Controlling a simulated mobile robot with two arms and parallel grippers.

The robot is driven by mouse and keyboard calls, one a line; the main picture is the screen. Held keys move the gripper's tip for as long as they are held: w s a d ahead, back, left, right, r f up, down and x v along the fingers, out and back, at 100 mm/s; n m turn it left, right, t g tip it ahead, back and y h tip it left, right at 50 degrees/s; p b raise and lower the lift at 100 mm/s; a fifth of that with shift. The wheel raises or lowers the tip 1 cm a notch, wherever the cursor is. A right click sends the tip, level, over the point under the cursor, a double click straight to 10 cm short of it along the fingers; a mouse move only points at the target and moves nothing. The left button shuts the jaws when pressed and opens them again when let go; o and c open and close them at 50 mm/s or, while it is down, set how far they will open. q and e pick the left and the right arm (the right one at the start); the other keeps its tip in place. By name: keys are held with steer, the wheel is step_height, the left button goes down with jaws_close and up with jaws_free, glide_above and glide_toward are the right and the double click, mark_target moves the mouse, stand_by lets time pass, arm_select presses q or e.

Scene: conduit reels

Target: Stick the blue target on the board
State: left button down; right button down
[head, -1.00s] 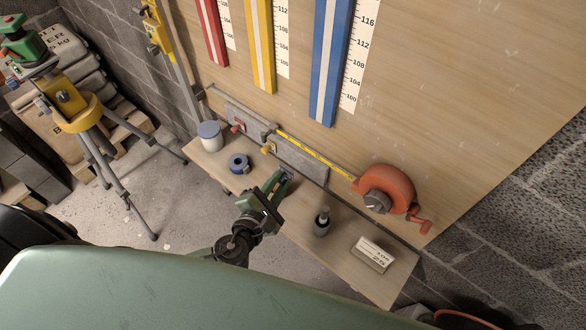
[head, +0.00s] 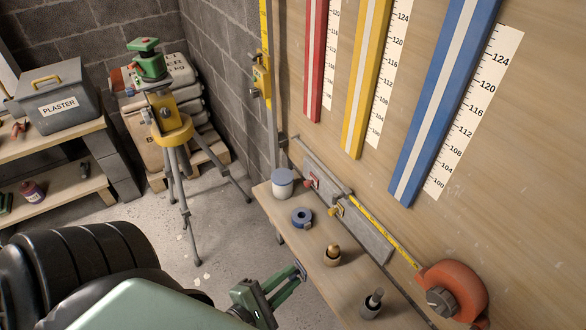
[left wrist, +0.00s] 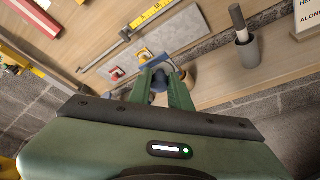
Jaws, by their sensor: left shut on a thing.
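The board (head: 520,190) is a tall wooden panel at the right with red, yellow and blue (head: 440,100) upright strips, the latter two clearly beside number scales. My left gripper (head: 297,274) is low in the head view, over the near edge of the shelf. It is shut on a small blue piece (head: 302,269), which I take as the blue target. In the left wrist view the blue piece (left wrist: 164,58) sits between the fingertips, partly hidden by them. It is apart from the board. My right gripper is not in view.
The shelf (head: 284,232) holds a blue-lidded jar (head: 283,184), a blue tape roll (head: 302,217), a brown bob-like item (head: 332,256) and a dark cup (head: 371,304). Grey plates with red and yellow pieces stand behind. An orange tape reel (head: 455,293) is at right; a tripod (head: 173,150) stands left.

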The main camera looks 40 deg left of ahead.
arm_select(q)
steer(key=shift+s+a+p, duration=0.1)
steer(key=shift+s+a, duration=0.2)
steer(key=shift+s, duration=0.55)
steer(key=shift+s+a+p, duration=0.15)
steer(key=shift+s+a, duration=0.15)
steer(key=shift+s, duration=0.5)
steer(key=shift+s+a+p, duration=0.1)
steer(key=shift+s+a, duration=0.2)
steer(key=shift+s, duration=0.55)
